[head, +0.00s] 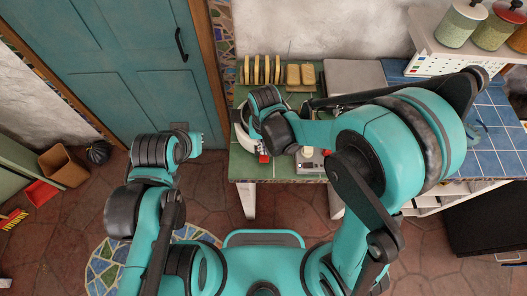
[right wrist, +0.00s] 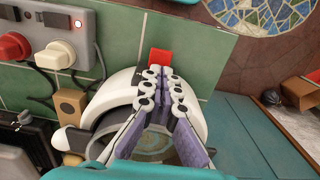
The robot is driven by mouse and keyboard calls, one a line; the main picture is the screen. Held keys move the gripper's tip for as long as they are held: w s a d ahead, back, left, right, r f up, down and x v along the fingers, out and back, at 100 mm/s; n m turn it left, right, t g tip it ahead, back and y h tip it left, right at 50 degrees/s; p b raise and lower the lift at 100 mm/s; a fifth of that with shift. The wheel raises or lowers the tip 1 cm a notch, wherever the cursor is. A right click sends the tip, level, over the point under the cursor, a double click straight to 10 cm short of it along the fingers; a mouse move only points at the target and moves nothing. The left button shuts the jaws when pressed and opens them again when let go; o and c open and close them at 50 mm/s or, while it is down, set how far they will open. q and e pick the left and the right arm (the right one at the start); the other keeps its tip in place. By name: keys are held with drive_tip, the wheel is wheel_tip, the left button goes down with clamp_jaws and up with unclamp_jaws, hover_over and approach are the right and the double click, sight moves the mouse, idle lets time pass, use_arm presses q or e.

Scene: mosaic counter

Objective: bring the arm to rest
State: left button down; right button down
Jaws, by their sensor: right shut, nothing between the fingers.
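My right arm reaches in from the right of the head view over the green-tiled counter (head: 306,172). Its gripper is largely hidden there behind the wrist. In the right wrist view my right gripper (right wrist: 165,78) is shut, its fingers together and empty. It is over or in front of a white rounded appliance (right wrist: 112,92), which also shows in the head view (head: 242,138). I cannot tell whether they touch. My left arm is bent at the left of the head view, clear of the counter. The end of its gripper (head: 193,144) is small, and its fingers are unclear.
A red object (right wrist: 160,59) lies near the counter edge by the appliance. A power strip (right wrist: 42,45) with plugs is close by. Bread slices in a rack (head: 262,70) stand at the back. Blue tiles (head: 490,150) lie right. Floor is free left of the counter.

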wheel_tip(320, 180, up, 3)
drive_tip(key=shift+f+p, duration=0.2)
drive_tip(key=shift+p, duration=0.5)
drive_tip(key=s+d+t+b, duration=0.2)
drive_tip(key=d+t+b, duration=0.1)
drive_tip(key=d+b, duration=0.4)
drive_tip(key=s+d+t+b, duration=0.3)
drive_tip(key=d+b, duration=0.4)
drive_tip(key=d, duration=0.3)
drive_tip(key=shift+d+t+b, duration=0.35)
drive_tip(key=shift+d+t, duration=0.05)
drive_tip(key=shift+t, duration=0.2)
